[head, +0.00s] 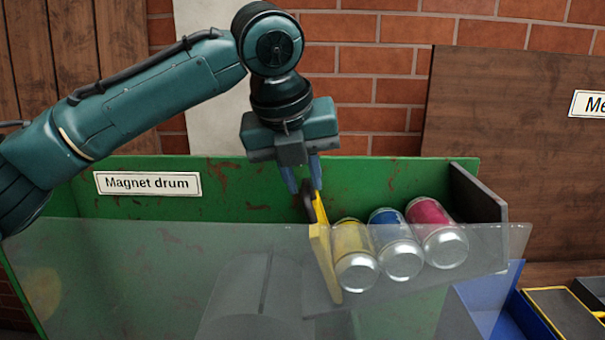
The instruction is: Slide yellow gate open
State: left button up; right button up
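The yellow gate (323,255) is a thin upright plate across the chute, with a dark handle (308,206) on its upper left side. My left gripper (306,186) points down at the top of the gate. Its blue fingers are apart, one on each side of the handle's top. I cannot tell if they press on it. Right of the gate lie a yellow can (351,240), a blue can (389,222) and a red can (430,215) in a row. The yellow can is close against the gate. My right gripper is out of view.
A clear front panel (130,270) runs along the chute before the green back wall (255,185) labelled "Magnet drum". A dark end plate (480,195) stands right of the cans. Blue bins (515,310) sit at lower right. The space left of the gate holds no cans.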

pick_arm(q)
grip_shut()
notch_tip(320, 180, up, 8)
jog(key=a, duration=0.2)
jog(key=shift+a+f, duration=0.2)
jog(key=shift+f, duration=0.05)
jog(key=shift+o, duration=1.5)
grip_release()
